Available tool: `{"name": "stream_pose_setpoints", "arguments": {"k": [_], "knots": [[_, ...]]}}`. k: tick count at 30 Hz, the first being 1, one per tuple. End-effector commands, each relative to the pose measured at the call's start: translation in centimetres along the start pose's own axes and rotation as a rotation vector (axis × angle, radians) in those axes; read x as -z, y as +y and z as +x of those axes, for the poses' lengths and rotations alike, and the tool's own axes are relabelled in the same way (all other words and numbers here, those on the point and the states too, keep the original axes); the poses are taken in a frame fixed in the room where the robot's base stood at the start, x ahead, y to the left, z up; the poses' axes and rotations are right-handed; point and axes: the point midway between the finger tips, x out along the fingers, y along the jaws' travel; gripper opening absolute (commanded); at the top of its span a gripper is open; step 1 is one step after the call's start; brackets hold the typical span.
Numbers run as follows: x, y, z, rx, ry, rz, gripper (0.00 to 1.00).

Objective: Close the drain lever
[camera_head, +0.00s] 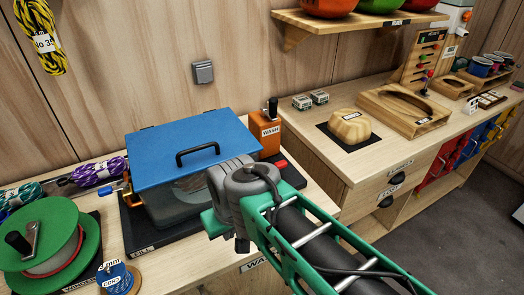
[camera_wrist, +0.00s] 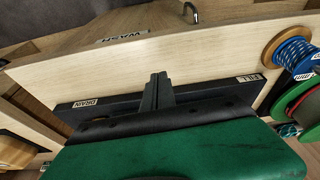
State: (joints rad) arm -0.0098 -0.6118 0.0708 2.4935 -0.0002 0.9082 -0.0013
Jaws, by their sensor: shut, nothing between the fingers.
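A clear wash tank (camera_head: 170,210) with a blue lid (camera_head: 190,150) stands on a black base (camera_head: 135,235). A red lever end (camera_head: 281,164) shows at the tank's right side; most of it is hidden behind my arm. A blue lever end (camera_head: 104,190) shows at the left side. In the wrist view the base carries a DRAIN label (camera_wrist: 85,103) at left and a FILL label (camera_wrist: 247,77) at right. My gripper (camera_wrist: 160,80) is shut and empty, in front of the base's front edge between these labels. No lever is visible in the wrist view.
An orange WASH box (camera_head: 265,135) stands behind the tank. A green reel (camera_head: 45,245) and a blue cord spool (camera_head: 117,278) are at the left. A wooden counter with a brown rounded block (camera_head: 350,126) is at the right. Open floor (camera_head: 440,240) lies at lower right.

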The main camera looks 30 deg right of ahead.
Motion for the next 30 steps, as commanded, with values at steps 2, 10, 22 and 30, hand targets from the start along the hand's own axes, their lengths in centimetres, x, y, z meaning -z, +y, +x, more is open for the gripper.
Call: {"name": "stream_pose_setpoints", "arguments": {"k": [2, 10, 22, 30], "knots": [[0.0, 0.0, 0.0, 0.0, 0.0, 0.0, 0.0], [-0.3, 2.5, 0.7, -0.024, -0.037, 0.089, 0.0], [7.6, 22.7, 0.0, -0.034, -0.061, 0.432, 0.0], [15.5, 25.9, -6.1, -0.023, 0.06, 0.11, 0.0]]}}
